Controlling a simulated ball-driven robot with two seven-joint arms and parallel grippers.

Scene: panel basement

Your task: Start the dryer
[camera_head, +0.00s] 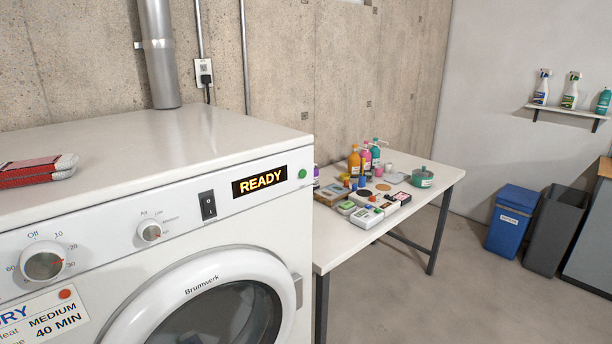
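The white dryer (120,240) fills the left and lower left of the head view. Its display (259,182) reads "READY". A green round button or light (302,174) sits right of the display, and a black rocker switch (208,205) sits left of it. A timer knob (43,265) is at the left of the panel and a smaller knob (149,231) is in the middle. A card (50,318) on the front reads "MEDIUM" and "40 MIN". The round door (215,300) appears closed; its bottom is cut off. Neither of my grippers shows.
A red and white item (38,170) lies on the dryer top. A white table (440,177) right of the dryer holds bottles, boxes and small items. A blue bin (511,222) and a grey bin (553,235) stand at the right. The floor before them is clear.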

